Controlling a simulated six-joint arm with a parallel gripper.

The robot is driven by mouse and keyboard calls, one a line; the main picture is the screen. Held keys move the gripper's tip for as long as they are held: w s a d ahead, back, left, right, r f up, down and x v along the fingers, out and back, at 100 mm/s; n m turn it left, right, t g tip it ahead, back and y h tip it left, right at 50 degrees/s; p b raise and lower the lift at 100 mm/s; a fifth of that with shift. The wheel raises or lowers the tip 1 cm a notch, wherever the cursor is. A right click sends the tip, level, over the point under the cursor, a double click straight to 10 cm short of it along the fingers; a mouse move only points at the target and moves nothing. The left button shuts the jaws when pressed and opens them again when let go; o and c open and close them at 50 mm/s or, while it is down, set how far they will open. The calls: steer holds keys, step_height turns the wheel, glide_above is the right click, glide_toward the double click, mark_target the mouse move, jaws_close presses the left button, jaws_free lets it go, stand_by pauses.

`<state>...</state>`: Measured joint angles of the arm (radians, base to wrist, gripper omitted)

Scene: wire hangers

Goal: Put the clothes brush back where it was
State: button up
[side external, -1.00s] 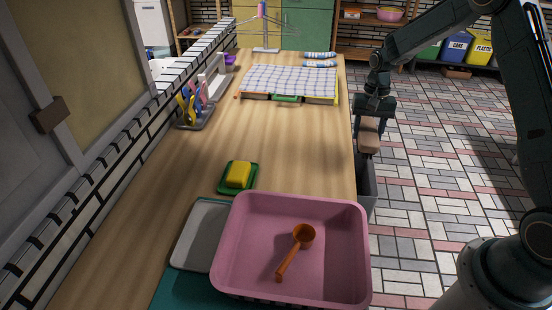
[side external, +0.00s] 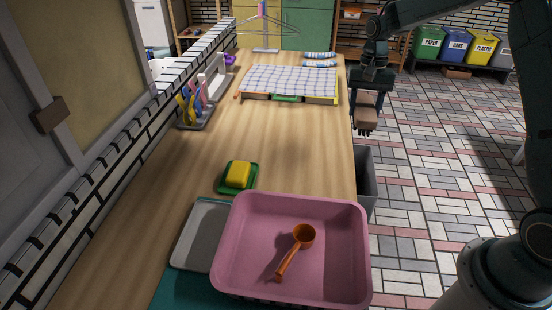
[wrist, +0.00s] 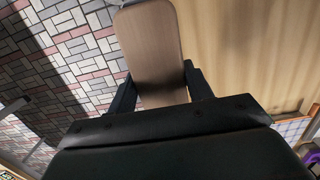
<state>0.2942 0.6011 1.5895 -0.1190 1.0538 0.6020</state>
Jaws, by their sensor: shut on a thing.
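The clothes brush (side external: 365,115) has a light wooden back and dark bristles underneath. My gripper (side external: 367,98) is shut on it and holds it in the air by the right edge of the wooden worktop (side external: 290,150). In the wrist view the brush's wooden back (wrist: 150,45) stands out between my gripper's two dark fingers (wrist: 158,90). There the brush lies across the border between tiled floor and worktop. Its bristles are hidden in that view.
A grey bin (side external: 365,185) stands on the floor against the worktop's right side. A checked cloth (side external: 290,82) lies towards the back. A pink basin (side external: 345,215) with an orange scoop (side external: 297,250) and a yellow sponge (side external: 238,174) are nearer. The middle of the worktop is clear.

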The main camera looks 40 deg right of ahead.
steer(key=w+a, duration=0.4)
steer(key=a, duration=0.9)
steer(key=w+a, duration=0.4)
steer(key=a, duration=0.9)
steer(key=s+a, duration=0.3)
steer(key=a, duration=0.8)
steer(key=s+a, duration=0.3)
steer(key=a, duration=0.9)
steer(key=shift+w+f, duration=0.15)
steer(key=shift+f, duration=6.35)
steer(key=shift+d+f, duration=0.1)
steer(key=o, duration=1)
